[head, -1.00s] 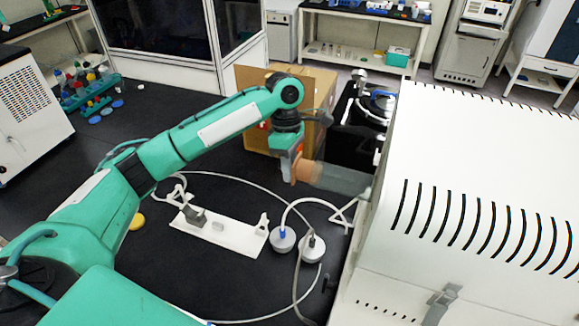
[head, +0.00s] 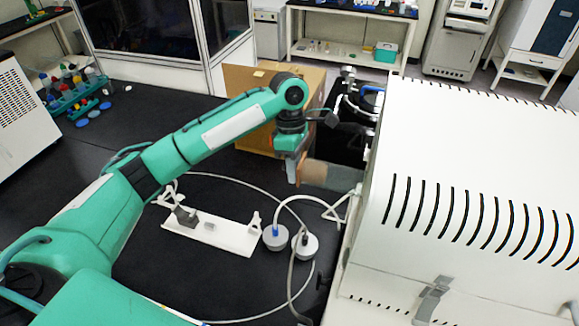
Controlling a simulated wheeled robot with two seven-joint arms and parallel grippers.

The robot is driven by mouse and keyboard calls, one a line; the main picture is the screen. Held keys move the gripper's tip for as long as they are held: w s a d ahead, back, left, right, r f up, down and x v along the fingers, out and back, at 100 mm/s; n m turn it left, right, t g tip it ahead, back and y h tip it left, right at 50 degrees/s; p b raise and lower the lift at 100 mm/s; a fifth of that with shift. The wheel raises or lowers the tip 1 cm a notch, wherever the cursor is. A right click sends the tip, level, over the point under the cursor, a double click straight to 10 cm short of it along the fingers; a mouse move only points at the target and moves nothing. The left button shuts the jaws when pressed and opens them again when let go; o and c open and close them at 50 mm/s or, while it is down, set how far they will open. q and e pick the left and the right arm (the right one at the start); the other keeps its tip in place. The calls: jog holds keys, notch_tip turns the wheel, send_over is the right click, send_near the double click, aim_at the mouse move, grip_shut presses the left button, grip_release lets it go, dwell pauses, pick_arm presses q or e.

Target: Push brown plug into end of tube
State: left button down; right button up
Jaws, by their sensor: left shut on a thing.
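The brown plug (head: 314,173) is in line with the clear tube (head: 345,178), at the tube's left end by the white freeze dryer (head: 470,200). The tube lies roughly level and points left from the machine's side. My left gripper (head: 296,170) is shut on the plug's outer, left end, with its fingers pointing down. The plug meets the tube's end; how deep it sits inside I cannot tell. My right gripper is not in view.
A cardboard box (head: 255,85) stands just behind my left gripper. A green rack (head: 85,100) with bottles is far left.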

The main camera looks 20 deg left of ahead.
pick_arm(q)
jog(key=shift+d, duration=0.2)
dwell(0.4)
jog(key=c, duration=1.2)
grip_release()
jog(key=shift+w+a+r, duration=0.1)
jog(key=shift+w+r, duration=0.1)
jog(key=shift+r, duration=0.5)
jog(key=shift+v, duration=2.8)
jog(key=shift+s+f, duration=0.1)
